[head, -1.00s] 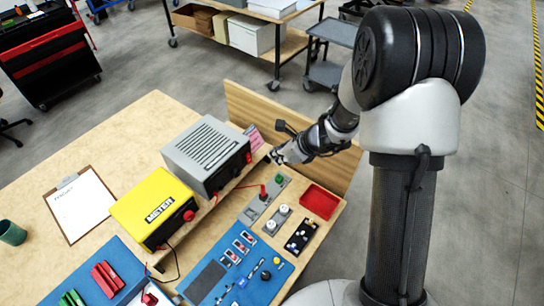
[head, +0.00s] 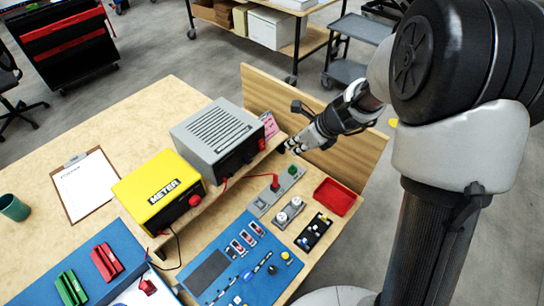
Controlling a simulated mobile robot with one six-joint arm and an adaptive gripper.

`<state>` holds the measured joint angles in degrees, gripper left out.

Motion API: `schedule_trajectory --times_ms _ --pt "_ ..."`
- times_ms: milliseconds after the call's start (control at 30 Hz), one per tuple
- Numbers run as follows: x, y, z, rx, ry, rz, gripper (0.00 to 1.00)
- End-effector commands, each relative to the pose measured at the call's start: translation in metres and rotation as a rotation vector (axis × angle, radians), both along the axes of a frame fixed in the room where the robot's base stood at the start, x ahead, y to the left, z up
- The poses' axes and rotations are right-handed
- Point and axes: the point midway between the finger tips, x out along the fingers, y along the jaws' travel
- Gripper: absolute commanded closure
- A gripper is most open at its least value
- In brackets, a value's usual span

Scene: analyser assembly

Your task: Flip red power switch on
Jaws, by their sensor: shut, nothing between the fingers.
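The grey power box (head: 217,137) with a slotted top stands on the bench. A small red part (head: 262,144), which looks like the red power switch, is at the right end of its dark front face. Its on or off position is too small to tell. My gripper (head: 284,149) is just right of this red part, with its dark fingertips pointing at the box front. The fingers are shut with nothing between them. A small gap seems to show between fingertips and switch, but I cannot tell whether they touch.
A yellow meter (head: 158,191) stands left of the grey box. A red lead runs to a red plug (head: 275,183) on a grey plate. A red tray (head: 334,197) and a blue panel (head: 225,283) lie in front. A wooden board (head: 330,125) stands behind my gripper.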

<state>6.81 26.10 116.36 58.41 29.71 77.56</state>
Motion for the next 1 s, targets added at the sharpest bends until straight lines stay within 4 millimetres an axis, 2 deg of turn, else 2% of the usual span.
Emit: schedule_trajectory --times_ms 300,467,567,900,967,1000 --pt "0.000 -0.001 0.001 -0.003 0.001 -0.001 1.00" --pt "0.003 0.003 -0.007 -0.002 0.002 -0.001 1.00" --pt "0.008 0.008 -0.020 -0.002 0.002 -0.001 1.00" --pt "0.034 0.035 -0.083 -0.003 0.003 0.001 1.00" --pt "0.038 0.040 -0.092 -0.003 0.002 0.001 1.00" --pt "0.044 0.045 -0.089 -0.003 0.000 0.003 1.00"
